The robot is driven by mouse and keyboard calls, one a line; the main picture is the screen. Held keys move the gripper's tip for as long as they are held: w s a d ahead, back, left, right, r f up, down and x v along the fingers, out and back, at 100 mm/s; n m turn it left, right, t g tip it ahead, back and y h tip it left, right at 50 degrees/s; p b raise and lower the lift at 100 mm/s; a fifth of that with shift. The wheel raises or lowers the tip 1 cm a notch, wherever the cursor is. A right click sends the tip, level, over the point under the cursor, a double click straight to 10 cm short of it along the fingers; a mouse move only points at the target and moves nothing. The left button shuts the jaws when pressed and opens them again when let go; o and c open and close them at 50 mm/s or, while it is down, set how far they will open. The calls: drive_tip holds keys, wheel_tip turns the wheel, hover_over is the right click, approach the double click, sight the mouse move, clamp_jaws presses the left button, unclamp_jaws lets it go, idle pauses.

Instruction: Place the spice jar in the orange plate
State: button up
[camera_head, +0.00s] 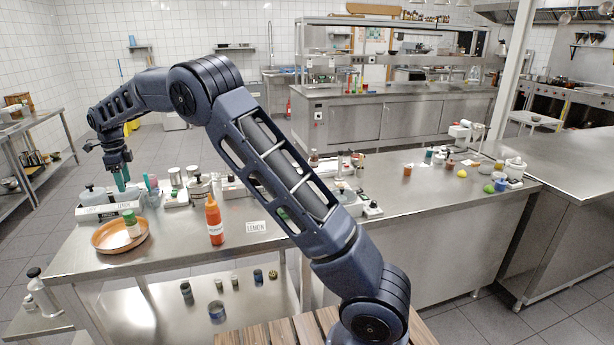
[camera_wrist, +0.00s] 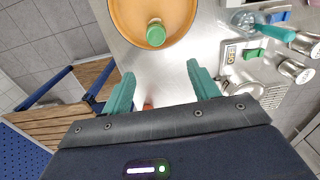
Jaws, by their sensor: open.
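The spice jar (camera_head: 132,229), pale with a green lid, stands in the orange plate (camera_head: 106,240) on the left end of the steel counter. In the wrist view the jar's green lid (camera_wrist: 156,36) shows inside the plate (camera_wrist: 124,22), near its lower rim. The jar looks upright. My gripper (camera_head: 121,184) is above the counter, higher than the jar and apart from it. In the wrist view its two teal fingers (camera_wrist: 162,84) are spread, with nothing held between them.
An orange-red squeeze bottle (camera_head: 214,224) stands right of the plate. Canisters (camera_head: 176,177) and other small items line the counter's back. Bare counter lies between the plate and the bottle.

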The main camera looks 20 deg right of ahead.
drive_tip(key=s+d+r+n, duration=0.1)
drive_tip(key=d+r+n, duration=0.1)
drive_tip(key=d+r, duration=0.5)
drive_tip(key=d+r+n+y, duration=0.1)
drive_tip(key=d+r+n, duration=0.1)
drive_tip(key=d, duration=1)
drive_tip(key=s+d+r+n, duration=0.1)
drive_tip(key=d+r, duration=0.4)
drive_tip(key=d, duration=0.4)
drive_tip(key=s+d+r+n+t, duration=0.1)
drive_tip(key=s+d+r+n, duration=0.1)
drive_tip(key=s+d, duration=0.5)
drive_tip(key=s+d+r+n+t, duration=0.1)
drive_tip(key=s+d+n, duration=0.2)
drive_tip(key=d, duration=0.7)
drive_tip(key=s+d+f+n+t, duration=0.1)
drive_tip(key=s+d+f+n, duration=0.2)
drive_tip(key=s+d, duration=0.4)
drive_tip(key=s+d+f+n+t+h, duration=0.1)
drive_tip(key=s+d+f+n, duration=0.3)
drive_tip(key=s, duration=1.2)
drive_tip(key=d+f, duration=0.1)
drive_tip(key=d, duration=0.3)
drive_tip(key=shift+s+d+n, duration=0.2)
drive_tip(key=shift+d+n, duration=0.05)
drive_tip(key=shift+n, duration=0.05)
drive_tip(key=shift+f, duration=0.1)
